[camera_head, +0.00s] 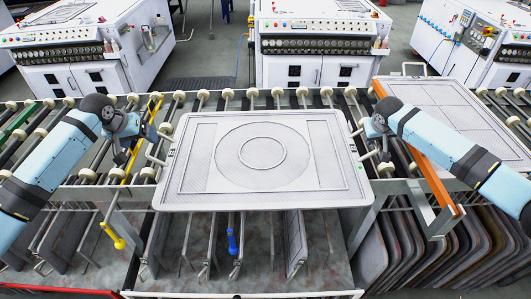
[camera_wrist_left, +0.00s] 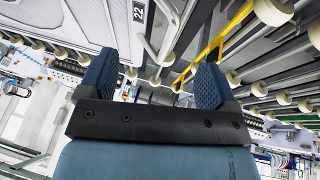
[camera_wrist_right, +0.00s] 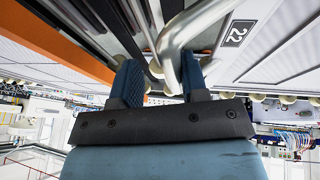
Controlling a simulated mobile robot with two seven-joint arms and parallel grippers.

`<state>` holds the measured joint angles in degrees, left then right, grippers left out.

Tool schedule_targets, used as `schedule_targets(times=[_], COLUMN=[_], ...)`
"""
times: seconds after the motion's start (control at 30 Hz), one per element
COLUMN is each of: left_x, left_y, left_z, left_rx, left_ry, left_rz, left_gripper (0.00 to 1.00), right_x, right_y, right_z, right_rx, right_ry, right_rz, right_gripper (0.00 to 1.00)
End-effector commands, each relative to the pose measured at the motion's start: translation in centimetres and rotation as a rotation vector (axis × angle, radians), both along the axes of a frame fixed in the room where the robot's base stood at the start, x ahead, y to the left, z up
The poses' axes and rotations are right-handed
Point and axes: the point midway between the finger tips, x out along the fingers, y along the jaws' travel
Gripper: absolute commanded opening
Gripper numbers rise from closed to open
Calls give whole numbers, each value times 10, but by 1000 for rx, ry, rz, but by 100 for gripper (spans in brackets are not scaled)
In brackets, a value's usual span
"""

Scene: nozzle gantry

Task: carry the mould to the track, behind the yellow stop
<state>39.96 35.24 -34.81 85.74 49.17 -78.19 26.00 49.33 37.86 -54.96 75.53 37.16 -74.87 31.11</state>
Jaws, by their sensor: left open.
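The mould (camera_head: 195,185) is a wide, pale grey plate with rings in its middle. It lies level over the roller track (camera_head: 250,97), its front edge past the track's front rail. The yellow stop (camera_head: 138,140) is a bar across the rollers, left of the mould and apart from it. My left gripper (camera_head: 133,145) is open by the mould's left handle (camera_wrist_left: 150,47), which shows beyond and between the parted fingers (camera_wrist_left: 153,80). My right gripper (camera_head: 371,138) is at the right handle (camera_wrist_right: 172,62), which passes between its fingers (camera_wrist_right: 160,80); their grip is unclear.
An orange bar (camera_head: 430,165) crosses the track right of the mould, with another grey plate (camera_head: 450,110) beyond it. Plates stand in racks below (camera_head: 420,245). White machines (camera_head: 315,45) line the back. Bare rollers (camera_head: 40,130) lie left of the yellow stop.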

Motion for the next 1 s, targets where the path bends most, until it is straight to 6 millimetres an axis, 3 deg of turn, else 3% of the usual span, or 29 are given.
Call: schedule_targets(times=[0.23,0.57,0.77,1.0], left_x=[-13,-15,-15,-15], left_y=[7,8,8,8], left_z=[31,35,35,35], left_rx=[0,0,0,0], left_ry=[0,0,1,1], left_rz=[-1,0,0,0], left_gripper=[84,84,84,84], right_x=[0,0,0,0], right_y=[0,0,0,0], right_z=[0,0,0,0], right_rx=[0,-1,0,0], right_ry=[0,0,0,0], right_rz=[0,0,0,0], right_gripper=[40,40,82,83])
